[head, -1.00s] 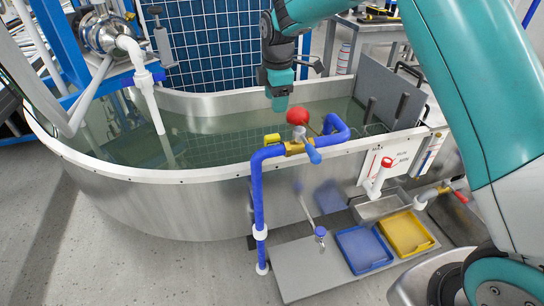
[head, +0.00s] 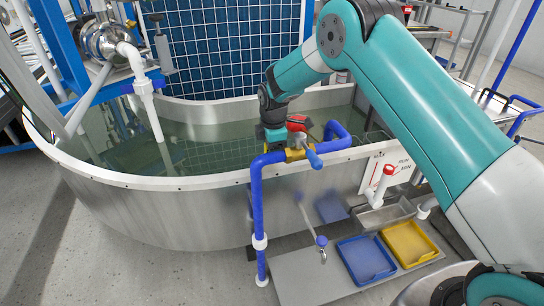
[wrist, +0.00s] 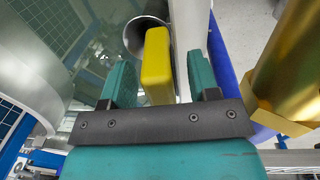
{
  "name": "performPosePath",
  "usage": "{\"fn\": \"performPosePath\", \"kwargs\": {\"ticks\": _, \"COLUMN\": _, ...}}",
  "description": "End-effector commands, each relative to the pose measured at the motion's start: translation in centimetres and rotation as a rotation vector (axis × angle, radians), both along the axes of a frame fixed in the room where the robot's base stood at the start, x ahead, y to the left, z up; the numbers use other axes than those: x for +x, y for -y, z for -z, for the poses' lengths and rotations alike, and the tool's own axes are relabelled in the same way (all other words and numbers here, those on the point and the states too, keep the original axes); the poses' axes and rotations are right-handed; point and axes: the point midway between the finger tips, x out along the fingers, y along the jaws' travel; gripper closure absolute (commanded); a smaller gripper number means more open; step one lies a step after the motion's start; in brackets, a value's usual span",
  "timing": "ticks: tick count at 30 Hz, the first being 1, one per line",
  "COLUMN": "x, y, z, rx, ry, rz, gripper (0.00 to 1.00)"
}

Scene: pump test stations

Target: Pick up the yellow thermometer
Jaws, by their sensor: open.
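The yellow thermometer (wrist: 157,66) shows in the wrist view as a yellow block beside a grey metal cone or funnel-like part at the tank's edge. My gripper (wrist: 164,58) is open, with one teal finger on each side of the yellow block. A gap shows on the left; the right gap is narrow. I cannot tell whether either finger touches it. In the head view my gripper (head: 275,140) is down at the tank rim, just left of the brass valve, and hides the thermometer.
A brass valve (head: 296,154) with a red handle (head: 297,123) sits on a blue pipe (head: 257,205), close to my gripper's right. The brass body (wrist: 288,70) fills the wrist view's right side. The tank (head: 150,183) holds water. Blue (head: 366,259) and yellow (head: 409,244) trays lie below.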

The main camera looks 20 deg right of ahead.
Motion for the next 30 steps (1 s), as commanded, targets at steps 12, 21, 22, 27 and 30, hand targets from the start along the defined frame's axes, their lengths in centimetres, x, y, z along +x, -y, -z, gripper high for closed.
{"fn": "performPosePath", "kwargs": {"ticks": 12, "x": 0.1, "y": 0.01, "z": 1.32, "rx": 0.0, "ry": 0.001, "rz": 0.0, "gripper": 0.56}}
{"fn": "performPosePath", "kwargs": {"ticks": 21, "x": 0.09, "y": 0.01, "z": 1.29, "rx": 0.0, "ry": 0.001, "rz": 0.0, "gripper": 1.0}}
{"fn": "performPosePath", "kwargs": {"ticks": 22, "x": 0.09, "y": 0.01, "z": 1.29, "rx": 0.0, "ry": 0.001, "rz": 0.0, "gripper": 1.0}}
{"fn": "performPosePath", "kwargs": {"ticks": 27, "x": 0.1, "y": 0.01, "z": 1.14, "rx": 0.0, "ry": 0.001, "rz": 0.0, "gripper": 1.0}}
{"fn": "performPosePath", "kwargs": {"ticks": 30, "x": 0.13, "y": 0.0, "z": 0.6, "rx": 0.001, "ry": 0.002, "rz": 0.0, "gripper": 1.0}}
